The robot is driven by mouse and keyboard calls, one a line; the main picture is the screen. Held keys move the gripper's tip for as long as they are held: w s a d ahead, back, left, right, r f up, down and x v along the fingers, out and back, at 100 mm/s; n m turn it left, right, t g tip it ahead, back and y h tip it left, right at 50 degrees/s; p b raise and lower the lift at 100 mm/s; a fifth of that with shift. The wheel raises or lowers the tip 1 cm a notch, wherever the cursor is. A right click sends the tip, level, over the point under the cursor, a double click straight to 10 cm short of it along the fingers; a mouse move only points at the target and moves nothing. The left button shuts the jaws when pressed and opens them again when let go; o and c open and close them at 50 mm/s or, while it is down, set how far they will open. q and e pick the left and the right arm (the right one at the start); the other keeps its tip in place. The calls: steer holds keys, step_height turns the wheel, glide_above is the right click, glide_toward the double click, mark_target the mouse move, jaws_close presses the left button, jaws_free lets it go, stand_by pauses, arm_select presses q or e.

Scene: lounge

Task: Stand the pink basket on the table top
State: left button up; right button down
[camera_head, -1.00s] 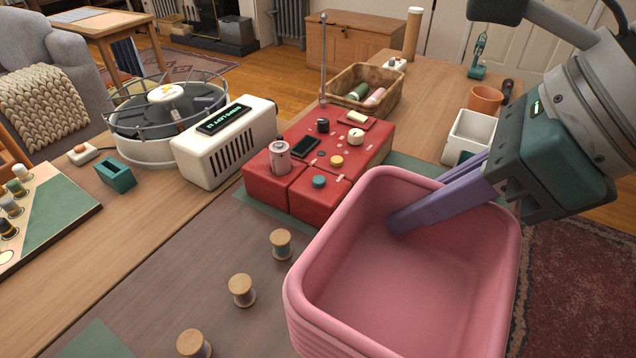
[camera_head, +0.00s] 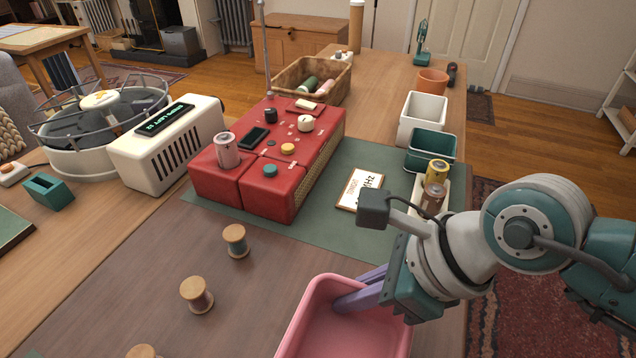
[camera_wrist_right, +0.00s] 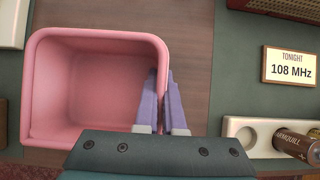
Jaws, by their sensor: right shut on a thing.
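The pink basket (camera_head: 345,333) is at the bottom of the head view, its opening facing up and its lower part cut off by the frame. It shows more fully in the wrist view (camera_wrist_right: 95,45). My right gripper (camera_head: 352,300) is shut on the basket's right side wall, one finger inside and one outside, as the wrist view (camera_wrist_right: 160,95) shows. The basket is over the brown front part of the table top (camera_head: 262,290). I cannot tell whether its base touches the table. My left gripper is not in view.
Wooden thread spools (camera_head: 197,295) stand left of the basket. A red box set (camera_head: 275,185) is behind, on a green mat (camera_head: 330,222) with a small "108 MHz" sign (camera_head: 360,188). White (camera_head: 423,118) and green (camera_head: 431,150) bins line the right edge.

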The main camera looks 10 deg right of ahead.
steer(key=c, duration=1.5)
jaws_free()
steer(key=shift+f, duration=0.1)
steer(key=o, duration=0.5)
